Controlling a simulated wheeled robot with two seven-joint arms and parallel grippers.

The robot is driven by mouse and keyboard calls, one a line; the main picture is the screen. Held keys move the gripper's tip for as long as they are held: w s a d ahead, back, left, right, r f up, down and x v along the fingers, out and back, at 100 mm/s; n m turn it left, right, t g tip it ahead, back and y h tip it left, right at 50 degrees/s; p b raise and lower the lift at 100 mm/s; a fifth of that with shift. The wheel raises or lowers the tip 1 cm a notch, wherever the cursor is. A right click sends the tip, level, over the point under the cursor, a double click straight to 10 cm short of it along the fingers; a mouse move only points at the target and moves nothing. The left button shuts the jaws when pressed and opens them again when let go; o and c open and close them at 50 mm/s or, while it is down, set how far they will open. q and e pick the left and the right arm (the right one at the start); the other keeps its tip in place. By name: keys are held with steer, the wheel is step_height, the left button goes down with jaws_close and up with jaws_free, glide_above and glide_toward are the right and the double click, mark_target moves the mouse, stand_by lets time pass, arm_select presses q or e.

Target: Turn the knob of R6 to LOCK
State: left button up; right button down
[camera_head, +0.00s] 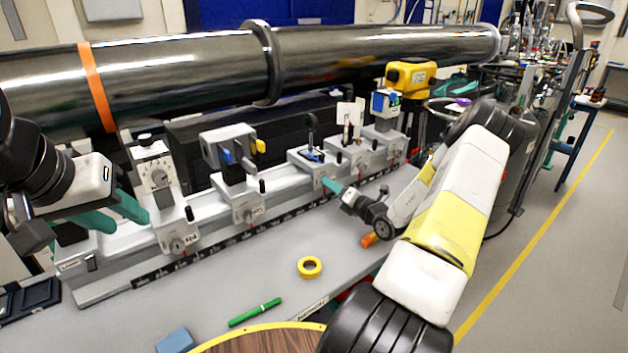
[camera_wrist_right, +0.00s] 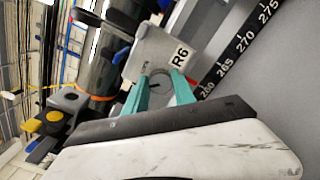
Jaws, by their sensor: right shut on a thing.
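The R6 carrier (camera_head: 303,163) is a light grey block on the rail, with a small blue part and a black ring on top. Its R6 label (camera_wrist_right: 181,57) reads clearly in the right wrist view. The round grey knob (camera_wrist_right: 158,84) on its face has a dark mark and sits between the teal fingers of my right gripper (camera_wrist_right: 161,82). My right gripper (camera_head: 331,184) is shut on the knob, which its fingers and wrist mostly hide in the head view. No LOCK marking is readable. My left gripper (camera_head: 118,211) has its teal fingers apart, empty, near the rail's left end.
Other carriers stand along the rail on both sides, including one with a dial box (camera_head: 157,175). A long dark pipe (camera_head: 190,65) runs behind. Yellow tape (camera_head: 310,267), a green marker (camera_head: 255,312) and a blue block (camera_head: 176,341) lie on the bench.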

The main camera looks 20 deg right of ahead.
steer(key=shift+d+f+m, duration=0.1)
steer(key=shift+m, duration=4.1)
steer(key=c, duration=1)
jaws_free()
steer(key=shift+c, duration=0.2)
steer(key=v, duration=0.7)
steer(key=shift+s, duration=0.4)
steer(key=shift+d, duration=0.1)
